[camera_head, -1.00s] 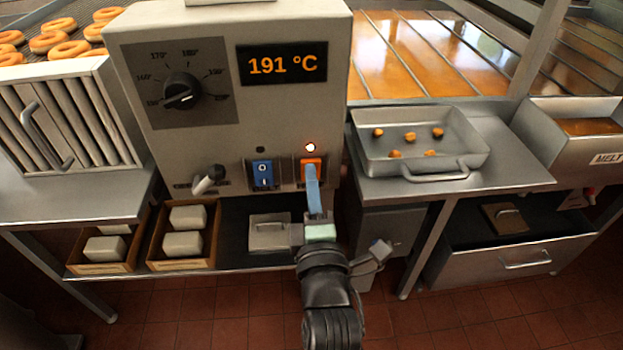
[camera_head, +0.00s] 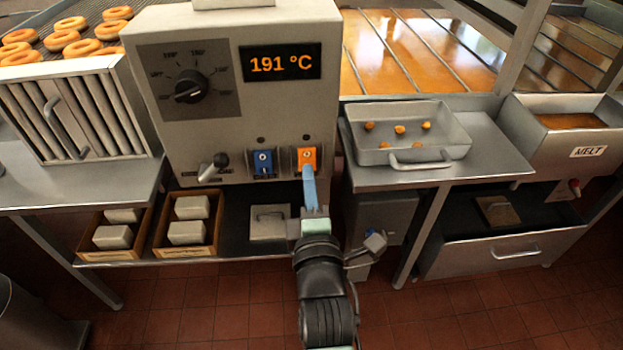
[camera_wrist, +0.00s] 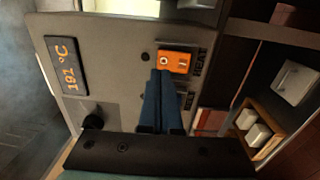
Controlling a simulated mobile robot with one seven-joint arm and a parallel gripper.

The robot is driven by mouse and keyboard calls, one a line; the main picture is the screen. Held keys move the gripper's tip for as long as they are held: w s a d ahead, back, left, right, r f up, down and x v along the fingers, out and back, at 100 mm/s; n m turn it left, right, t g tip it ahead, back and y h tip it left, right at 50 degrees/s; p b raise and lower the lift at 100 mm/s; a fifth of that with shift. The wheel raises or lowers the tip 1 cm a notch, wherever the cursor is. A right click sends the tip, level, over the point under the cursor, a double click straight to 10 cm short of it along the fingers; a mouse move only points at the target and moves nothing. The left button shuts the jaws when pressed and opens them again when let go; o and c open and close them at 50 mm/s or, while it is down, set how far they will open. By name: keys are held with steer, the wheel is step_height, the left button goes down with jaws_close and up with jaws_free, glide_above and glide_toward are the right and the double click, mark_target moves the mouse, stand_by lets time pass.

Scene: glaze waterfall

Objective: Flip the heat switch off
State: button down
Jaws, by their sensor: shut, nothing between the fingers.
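The orange heat switch (camera_head: 305,157) is on the lower right front of the grey control box (camera_head: 215,128). In the wrist view the switch (camera_wrist: 173,62) has the label HEAT beside it and O and I marks on its face. The lamp (camera_head: 308,138) above it is dark. My gripper (camera_head: 308,172) is shut with nothing in it. Its blue fingertips (camera_wrist: 159,76) are at the edge of the switch; I cannot tell whether they touch it. A blue switch (camera_head: 263,163) is just left of the heat switch.
The box has a dial (camera_head: 190,87), a display (camera_head: 279,63) reading 191 °C and a lever (camera_head: 214,167). A metal tray (camera_head: 455,145) with several orange-brown pieces stands to the right. Cartons (camera_head: 188,253) of pale blocks sit on the shelf below.

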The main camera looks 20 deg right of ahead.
steer(key=r+v, duration=0.1)
steer(key=v, duration=0.9)
steer(key=shift+r, duration=0.3)
steer(key=shift+s, duration=0.1)
steer(key=shift+r, duration=0.1)
steer(key=w+a+r+m+t+y, duration=0.1)
steer(key=w+a+r+m+t, duration=0.15)
steer(key=r, duration=0.85)
steer(key=w+a+r+m+t+y, duration=0.1)
steer(key=a+r+m+t, duration=0.2)
steer(key=r, duration=0.7)
steer(key=s+a+r+m+t+y+p, duration=0.1)
steer(key=s+a+r+m+p, duration=0.1)
steer(key=r, duration=0.9)
steer(key=s+a+r+m+t+y+p, duration=0.1)
steer(key=s+a+r+m+p, duration=0.2)
steer(key=r+p, duration=0.3)
steer(key=s+a+r+m+t+y+p, duration=0.1)
steer(key=s+a+r+m+t+p, duration=0.1)
steer(key=r, duration=1.3)
steer(key=shift+s+r+m+p, duration=0.15)
steer(key=shift+r+m+p, duration=0.25)
steer(key=shift+m+p, duration=0.65)
